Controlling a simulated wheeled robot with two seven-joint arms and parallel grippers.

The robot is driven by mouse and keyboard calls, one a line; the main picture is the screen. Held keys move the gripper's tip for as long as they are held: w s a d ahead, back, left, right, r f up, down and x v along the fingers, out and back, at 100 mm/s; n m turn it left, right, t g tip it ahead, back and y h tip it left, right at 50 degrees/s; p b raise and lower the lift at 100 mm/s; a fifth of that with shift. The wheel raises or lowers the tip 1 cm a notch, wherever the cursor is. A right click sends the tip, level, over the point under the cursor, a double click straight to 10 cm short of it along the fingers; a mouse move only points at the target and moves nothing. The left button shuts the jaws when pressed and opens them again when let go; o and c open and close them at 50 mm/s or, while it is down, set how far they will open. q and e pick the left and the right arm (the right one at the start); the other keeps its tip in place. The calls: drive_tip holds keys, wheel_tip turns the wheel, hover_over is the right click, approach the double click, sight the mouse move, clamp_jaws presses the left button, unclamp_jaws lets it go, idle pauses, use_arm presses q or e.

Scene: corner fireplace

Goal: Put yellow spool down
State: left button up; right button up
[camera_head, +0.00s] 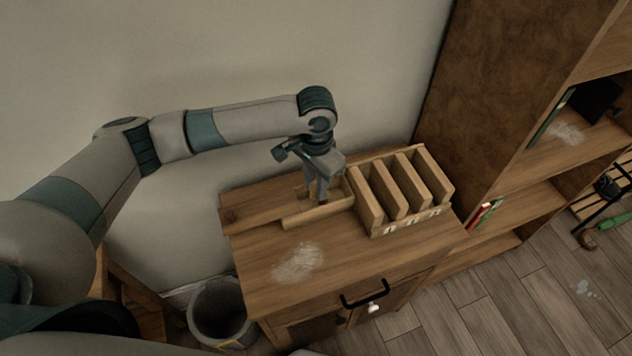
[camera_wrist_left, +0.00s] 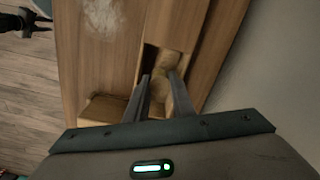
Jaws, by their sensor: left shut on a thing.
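My left gripper (camera_head: 322,202) points down into a shallow wooden tray (camera_head: 318,215) on top of the wooden cabinet (camera_head: 350,255). In the left wrist view my left gripper (camera_wrist_left: 162,82) is shut on the yellow spool (camera_wrist_left: 165,66), a dull yellow-tan rounded thing between the fingertips. The spool is low, within the tray's outline; I cannot tell if it touches the tray floor. In the head view the fingers and the tray wall mostly hide the spool.
A wooden rack with several upright dividers (camera_head: 390,190) stands close to the right of the tray. A tall bookcase (camera_head: 490,100) rises further right. The cabinet top's front is clear apart from a pale smudge (camera_head: 298,263). A grey bin (camera_head: 218,310) stands on the floor at left.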

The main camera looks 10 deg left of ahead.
use_arm(q)
drive_tip(key=o, duration=1)
drive_tip(key=shift+r+b, duration=0.35)
wheel_tip(320, 180, up, 12)
drive_tip(key=shift+r+b, duration=0.1)
drive_tip(key=shift+b, duration=1.05)
use_arm(e)
drive_tip(key=shift+w+a+f+t, duration=0.15)
drive_tip(key=shift+w+f, duration=0.4)
drive_tip(key=shift+f, duration=0.1)
drive_tip(key=shift+w+a+f+t, duration=0.15)
drive_tip(key=shift+w+f, duration=0.35)
drive_tip(key=shift+f, duration=0.1)
drive_tip(key=shift+s, duration=0.2)
